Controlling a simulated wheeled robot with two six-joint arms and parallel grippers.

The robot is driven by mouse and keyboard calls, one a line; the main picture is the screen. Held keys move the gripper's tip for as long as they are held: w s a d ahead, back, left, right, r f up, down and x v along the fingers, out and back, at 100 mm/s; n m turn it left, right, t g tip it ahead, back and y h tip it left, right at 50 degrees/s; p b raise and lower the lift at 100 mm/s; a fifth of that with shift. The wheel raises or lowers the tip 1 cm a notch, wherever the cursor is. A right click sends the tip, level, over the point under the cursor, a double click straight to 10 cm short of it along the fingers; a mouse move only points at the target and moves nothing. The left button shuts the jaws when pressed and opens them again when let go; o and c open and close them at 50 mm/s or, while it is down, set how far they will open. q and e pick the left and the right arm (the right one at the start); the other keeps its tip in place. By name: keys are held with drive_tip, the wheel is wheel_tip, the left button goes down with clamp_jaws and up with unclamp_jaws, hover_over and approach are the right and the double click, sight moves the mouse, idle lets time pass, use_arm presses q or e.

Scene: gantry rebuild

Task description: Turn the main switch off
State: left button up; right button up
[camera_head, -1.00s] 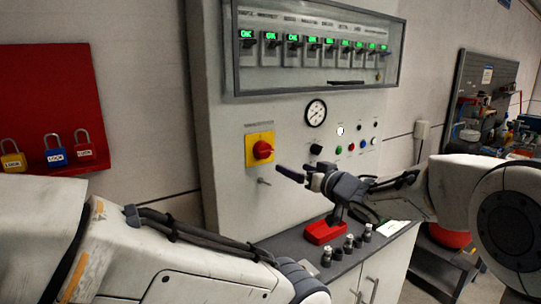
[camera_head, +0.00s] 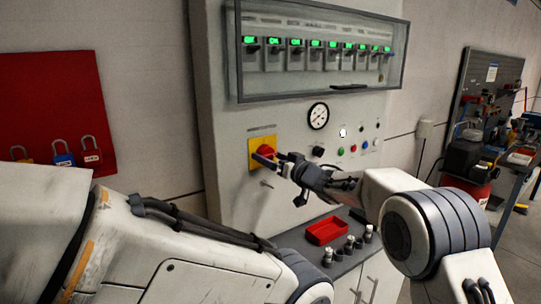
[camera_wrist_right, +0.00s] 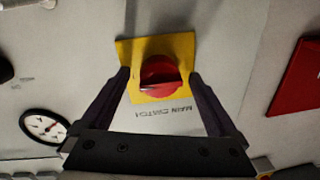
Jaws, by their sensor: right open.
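The main switch is a red rotary knob (camera_head: 266,150) on a yellow square plate (camera_head: 254,155), on the front of the pale cabinet. It also shows in the right wrist view as the red knob (camera_wrist_right: 160,76) on its yellow plate (camera_wrist_right: 183,45), with the "MAIN SWITCH" label upside down. My right gripper (camera_head: 268,160) is at the knob in the head view. In the wrist view its open fingers (camera_wrist_right: 160,82) stand on either side of the knob, with gaps visible. Contact cannot be told. My left arm crosses the lower left; its gripper is out of view.
A glazed breaker panel (camera_head: 320,50) with several green "ON" displays is above. A gauge (camera_head: 318,115) and buttons are right of the switch. A red tray (camera_head: 326,231) and several small parts are on the counter below. Padlocks hang on a red board (camera_head: 50,100) at left.

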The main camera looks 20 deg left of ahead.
drive_tip(key=c, duration=1.3)
